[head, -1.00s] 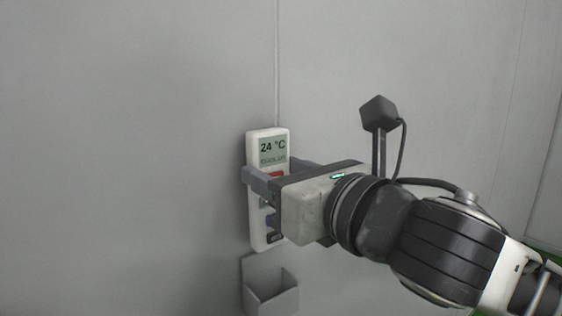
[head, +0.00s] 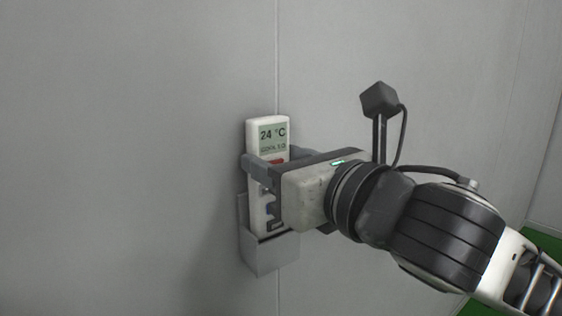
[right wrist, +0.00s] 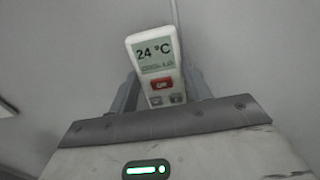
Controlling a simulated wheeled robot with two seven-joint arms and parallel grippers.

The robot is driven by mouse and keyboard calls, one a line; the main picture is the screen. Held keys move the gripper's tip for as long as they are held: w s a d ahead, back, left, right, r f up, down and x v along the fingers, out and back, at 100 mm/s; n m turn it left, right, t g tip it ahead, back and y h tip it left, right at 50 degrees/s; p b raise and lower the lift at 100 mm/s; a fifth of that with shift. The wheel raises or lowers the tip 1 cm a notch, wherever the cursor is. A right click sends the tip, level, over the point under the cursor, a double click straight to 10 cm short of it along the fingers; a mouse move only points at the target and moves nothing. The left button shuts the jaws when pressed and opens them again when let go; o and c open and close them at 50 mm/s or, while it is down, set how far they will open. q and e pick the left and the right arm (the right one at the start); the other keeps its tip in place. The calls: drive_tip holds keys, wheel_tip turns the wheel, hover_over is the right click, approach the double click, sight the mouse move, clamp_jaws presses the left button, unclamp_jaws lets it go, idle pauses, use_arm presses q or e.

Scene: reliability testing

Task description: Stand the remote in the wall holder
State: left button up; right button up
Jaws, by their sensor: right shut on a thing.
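The white remote (head: 268,138), with a "24 °C" display, stands nearly upright against the wall. Its lower end is behind the front wall of the grey wall holder (head: 271,255), inside its pocket; I cannot tell whether it touches the bottom. My right gripper (head: 266,165) is shut on the remote around its middle. The right wrist view shows the remote (right wrist: 155,52) between the two fingers, with its display, red button and grey buttons in sight. My left gripper is not in view.
The grey wall (head: 130,150) is flat and bare around the holder, with a thin vertical seam above and below it. A strip of green floor (head: 545,243) shows at the lower right.

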use_arm(q)
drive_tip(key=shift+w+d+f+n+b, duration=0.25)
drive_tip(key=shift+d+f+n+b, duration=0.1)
drive_tip(key=shift+b, duration=0.85)
use_arm(e)
drive_tip(key=shift+f, duration=1.9)
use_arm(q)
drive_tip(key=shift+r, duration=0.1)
use_arm(e)
drive_tip(key=o, duration=1.2)
